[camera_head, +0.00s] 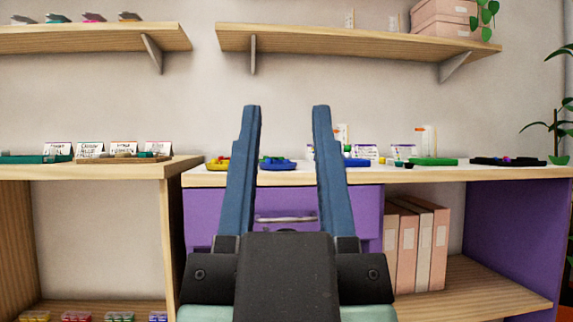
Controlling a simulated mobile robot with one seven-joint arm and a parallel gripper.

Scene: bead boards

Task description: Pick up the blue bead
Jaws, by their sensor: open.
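My gripper (287,108) is open and empty, its two blue fingers pointing up in the middle of the view, in front of the counter (440,175). A blue board (277,166) with small coloured pieces on it shows between the fingers, on the counter behind them. Another blue board (357,162) lies just right of the right finger. The pieces are too small for me to single out a blue bead. My fingers hide parts of the counter top.
A yellow board (217,164), a green board (433,161) and a black board (507,161) lie on the counter. A wooden table (100,170) with cards stands at left. Two shelves (350,40) hang above. Pink binders (422,245) stand below the counter.

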